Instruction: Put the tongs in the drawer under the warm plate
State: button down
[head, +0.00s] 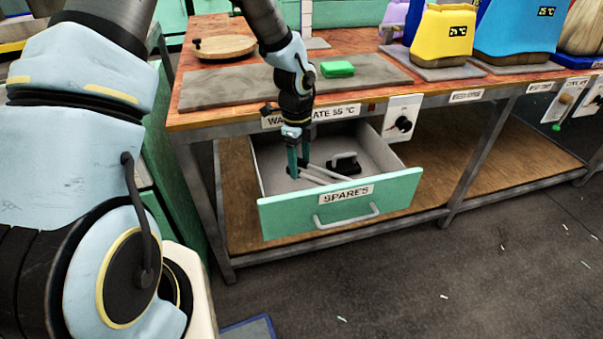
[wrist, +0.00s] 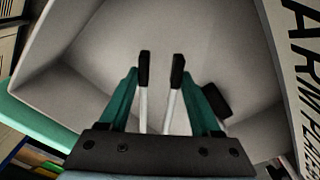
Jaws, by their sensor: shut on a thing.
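The drawer (head: 340,203) has a green front with a SPARES label and stands pulled open below the warm plate (head: 240,88), a grey slab on the bench top. My gripper (head: 298,167) points down into the drawer and is shut on the tongs (head: 327,173), whose two pale arms lie low in the drawer. In the wrist view, the tongs (wrist: 143,100) show black tips and pale rods between the green fingers of my gripper (wrist: 160,105). Whether the tongs touch the drawer floor I cannot tell.
A black object with a pale handle (head: 343,163) lies in the drawer, right of the tongs. A green block (head: 337,69) and a round wooden board (head: 225,46) are on the bench. A control box with a knob (head: 402,118) hangs by the drawer's right side.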

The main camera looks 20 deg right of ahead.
aim_at(300, 183)
jog(key=shift+f, duration=1.9)
jog(key=shift+f, duration=0.15)
jog(key=shift+c, duration=0.5)
grip_release()
